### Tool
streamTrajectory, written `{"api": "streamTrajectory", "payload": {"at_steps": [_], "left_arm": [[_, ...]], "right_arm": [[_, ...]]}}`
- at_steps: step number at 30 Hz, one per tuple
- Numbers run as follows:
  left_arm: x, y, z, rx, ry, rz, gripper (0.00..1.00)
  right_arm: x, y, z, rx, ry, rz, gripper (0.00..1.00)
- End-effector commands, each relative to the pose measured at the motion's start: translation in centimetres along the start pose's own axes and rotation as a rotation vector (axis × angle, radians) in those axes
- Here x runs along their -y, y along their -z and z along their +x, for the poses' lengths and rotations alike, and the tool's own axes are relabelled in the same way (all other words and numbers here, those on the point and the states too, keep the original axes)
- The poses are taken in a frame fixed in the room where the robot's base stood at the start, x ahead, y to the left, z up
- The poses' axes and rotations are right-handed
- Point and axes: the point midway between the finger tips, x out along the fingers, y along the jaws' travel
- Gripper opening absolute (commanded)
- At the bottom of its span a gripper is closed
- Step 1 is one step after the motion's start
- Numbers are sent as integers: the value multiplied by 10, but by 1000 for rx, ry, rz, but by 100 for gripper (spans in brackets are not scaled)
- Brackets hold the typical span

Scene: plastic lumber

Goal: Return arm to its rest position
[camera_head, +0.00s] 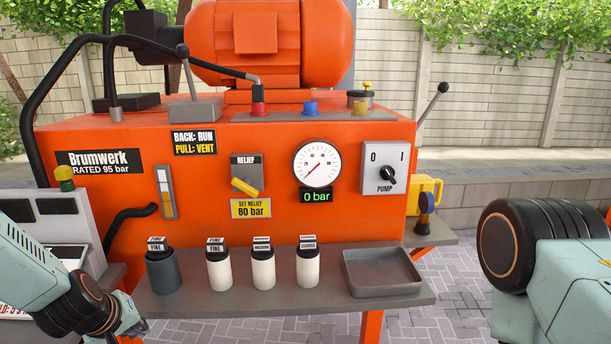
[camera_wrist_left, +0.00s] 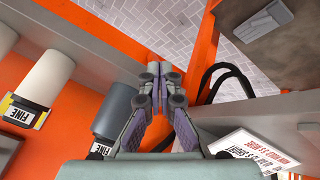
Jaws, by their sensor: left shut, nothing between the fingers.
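My left arm (camera_head: 42,275) comes in at the lower left of the head view, its dark wrist joint beside the left end of the grey shelf. My left gripper (camera_wrist_left: 160,72) shows in the wrist view with its fingers together and nothing between them. It is near a dark grey cylinder (camera_wrist_left: 114,112), which stands on the shelf in the head view (camera_head: 162,272). I cannot tell the exact gap between them. A link of my right arm (camera_head: 512,245) fills the right edge of the head view; its gripper is out of view.
The orange Brumwerk power unit (camera_head: 110,205) has a gauge (camera_head: 317,165) reading 0 bar and a pump switch (camera_head: 386,170). White FINE, MEDIUM and COARSE canisters (camera_head: 263,270) stand on the shelf (camera_head: 195,304). An empty grey tray (camera_head: 382,285) sits right of them. Black hoses (camera_wrist_left: 228,82) pass near my left gripper.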

Motion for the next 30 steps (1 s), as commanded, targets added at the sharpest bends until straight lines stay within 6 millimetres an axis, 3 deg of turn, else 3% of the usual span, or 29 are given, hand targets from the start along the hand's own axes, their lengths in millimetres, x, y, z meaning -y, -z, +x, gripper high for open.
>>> {"api": "streamTrajectory", "payload": {"at_steps": [1,7,12,15,18,21,30], "left_arm": [[13,-38,6,24,38,72,0],[56,-161,3,127,95,322,0],[95,-260,-22,299,114,490,0],[119,-306,-42,417,136,554,0],[141,-340,-56,508,166,598,0],[154,-358,-60,554,182,621,0],[159,-365,-62,573,190,619,0]], "right_arm": [[0,0,0,1,0,0,40],[0,0,0,1,0,-1,40],[0,0,0,0,0,0,40],[0,0,0,0,0,0,40],[0,0,0,0,0,0,40],[0,0,0,1,0,0,40],[0,0,0,0,0,0,40]]}}
